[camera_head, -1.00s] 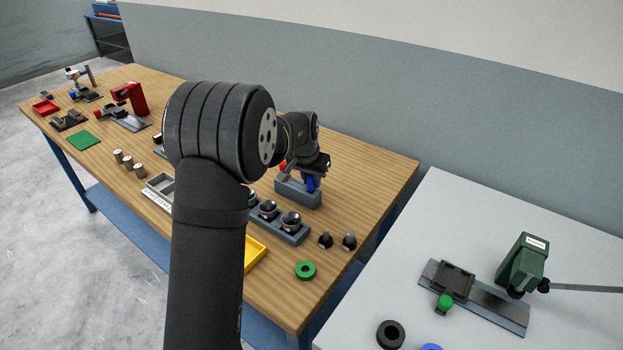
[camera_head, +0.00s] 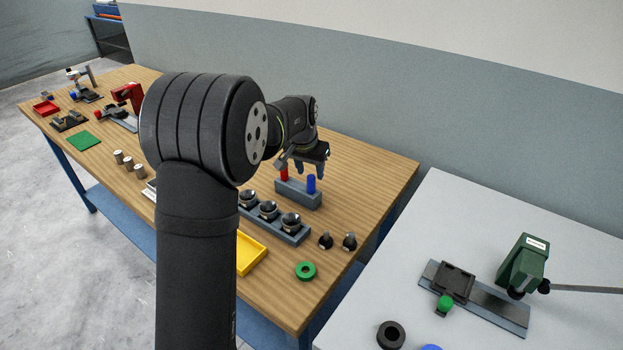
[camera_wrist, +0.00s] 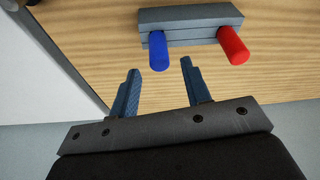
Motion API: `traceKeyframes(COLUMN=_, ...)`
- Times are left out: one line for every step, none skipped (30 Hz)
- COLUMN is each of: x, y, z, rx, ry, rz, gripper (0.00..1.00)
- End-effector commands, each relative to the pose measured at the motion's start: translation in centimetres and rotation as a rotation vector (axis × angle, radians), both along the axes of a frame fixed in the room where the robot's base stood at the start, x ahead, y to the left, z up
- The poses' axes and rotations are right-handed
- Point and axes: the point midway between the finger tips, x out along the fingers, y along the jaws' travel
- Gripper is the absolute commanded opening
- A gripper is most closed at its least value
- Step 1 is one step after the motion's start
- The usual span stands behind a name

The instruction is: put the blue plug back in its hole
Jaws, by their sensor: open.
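The blue plug (camera_head: 311,184) stands upright in the right-hand end of a grey block (camera_head: 297,194) on the wooden bench. In the wrist view the blue plug (camera_wrist: 158,50) rises from one end of the grey block (camera_wrist: 190,24). A red plug (camera_head: 284,173) stands at the block's other end; it also shows in the wrist view (camera_wrist: 233,46). My gripper (camera_head: 310,171) is above and behind the block. Its fingers are spread and empty, and in the wrist view they (camera_wrist: 160,82) are apart from the blue plug.
In front of the block is a grey rack (camera_head: 273,222) with several dark round pieces. A yellow tray (camera_head: 250,254), a green ring (camera_head: 306,271) and two small dark knobs (camera_head: 337,241) lie nearer the bench front. A white table (camera_head: 400,270) stands to the right.

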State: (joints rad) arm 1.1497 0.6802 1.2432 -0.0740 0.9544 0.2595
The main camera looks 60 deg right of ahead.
Motion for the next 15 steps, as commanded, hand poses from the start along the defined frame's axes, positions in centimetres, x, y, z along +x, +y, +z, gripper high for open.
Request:
traceKeyframes(x=0.0, y=0.3, z=1.4, rx=-0.005, ry=-0.002, rz=0.000, gripper=0.44)
traceKeyframes(x=-0.1, y=0.5, z=2.0, rx=-0.004, ry=-0.002, rz=0.000, gripper=0.44)
traceKeyframes(x=-0.1, y=0.7, z=2.8, rx=-0.004, ry=-0.002, rz=0.000, gripper=0.44)
traceKeyframes(x=-0.1, y=0.8, z=3.4, rx=-0.004, ry=-0.002, rz=0.000, gripper=0.44)
traceKeyframes(x=-0.2, y=1.0, z=3.9, rx=-0.003, ry=-0.002, rz=0.000, gripper=0.44)
traceKeyframes(x=-0.2, y=1.2, z=4.6, rx=-0.003, ry=-0.002, rz=0.000, gripper=0.44)
traceKeyframes(x=-0.2, y=1.3, z=5.0, rx=-0.004, ry=-0.002, rz=0.000, gripper=0.44)
traceKeyframes(x=-0.3, y=1.4, z=5.4, rx=-0.002, ry=-0.001, rz=0.000, gripper=0.44)
traceKeyframes(x=-0.3, y=1.6, z=5.8, rx=-0.002, ry=-0.001, rz=0.000, gripper=0.44)
traceKeyframes(x=-0.3, y=1.6, z=6.1, rx=-0.002, ry=-0.001, rz=0.000, gripper=0.44)
traceKeyframes(x=-0.3, y=1.7, z=6.4, rx=-0.002, ry=-0.001, rz=0.000, gripper=0.44)
traceKeyframes(x=-0.3, y=1.8, z=6.6, rx=-0.001, ry=-0.001, rz=0.000, gripper=0.44)
traceKeyframes(x=-0.4, y=1.8, z=6.8, rx=0.000, ry=-0.001, rz=0.000, gripper=0.44)
traceKeyframes(x=-0.4, y=1.9, z=6.9, rx=0.000, ry=-0.001, rz=0.000, gripper=0.44)
traceKeyframes(x=-0.4, y=1.9, z=6.9, rx=0.000, ry=-0.001, rz=0.000, gripper=0.44)
